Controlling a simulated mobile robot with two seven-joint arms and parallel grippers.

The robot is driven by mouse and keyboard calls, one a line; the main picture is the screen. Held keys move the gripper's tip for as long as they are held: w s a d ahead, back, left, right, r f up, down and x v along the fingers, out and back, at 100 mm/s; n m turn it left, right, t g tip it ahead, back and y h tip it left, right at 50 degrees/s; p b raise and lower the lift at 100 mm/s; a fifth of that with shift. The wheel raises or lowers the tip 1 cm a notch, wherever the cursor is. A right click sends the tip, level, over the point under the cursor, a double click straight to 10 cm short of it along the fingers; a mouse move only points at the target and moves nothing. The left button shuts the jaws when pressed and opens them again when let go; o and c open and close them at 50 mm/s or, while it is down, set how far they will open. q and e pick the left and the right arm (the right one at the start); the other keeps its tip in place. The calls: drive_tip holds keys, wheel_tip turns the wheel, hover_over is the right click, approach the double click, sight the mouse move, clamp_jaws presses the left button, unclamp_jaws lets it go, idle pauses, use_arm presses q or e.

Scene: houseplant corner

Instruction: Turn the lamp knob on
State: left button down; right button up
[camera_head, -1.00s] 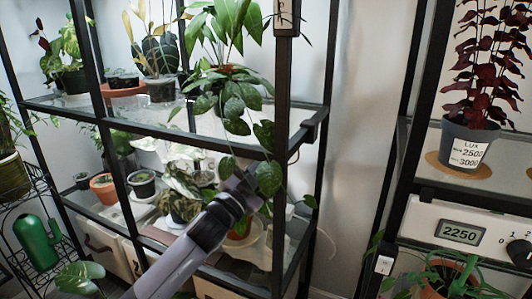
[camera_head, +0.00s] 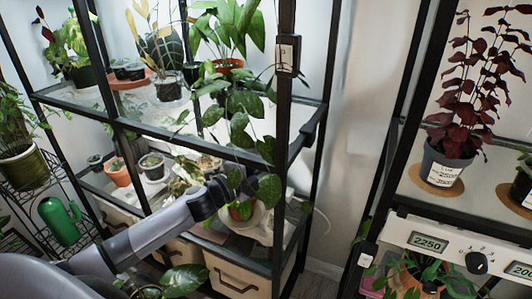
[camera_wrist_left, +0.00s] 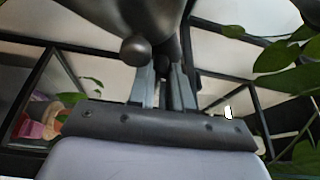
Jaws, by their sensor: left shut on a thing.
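A black round knob (camera_head: 477,262) sits on a white panel (camera_head: 455,250) at the right, beside a display (camera_head: 428,243) reading 2250. Its pointer is too small to read. My left gripper (camera_head: 236,184) is in the middle shelf bay of the left rack, far left of the knob, partly hidden by leaves. In the left wrist view my fingers (camera_wrist_left: 163,85) are close together, shut on a dark grey thing (camera_wrist_left: 150,18) with a small ball (camera_wrist_left: 135,50) beside the left finger. I cannot tell what it is. My right gripper is not in view.
The black rack (camera_head: 283,150) with glass shelves and several potted plants surrounds my left gripper. A dark red plant (camera_head: 465,110) stands on the shelf above the panel, and a leafy potted plant (camera_head: 425,272) is below it. A bare wall gap (camera_head: 345,160) separates the racks.

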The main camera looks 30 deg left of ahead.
use_arm(q)
drive_tip(key=shift+a+r+m+g+p, duration=0.1)
drive_tip(key=shift+r+m+g+p, duration=0.15)
drive_tip(key=shift+m+p, duration=0.5)
drive_tip(key=shift+f, duration=0.1)
drive_tip(key=c, duration=1.3)
unclamp_jaws()
drive_tip(key=shift+v, duration=3.55)
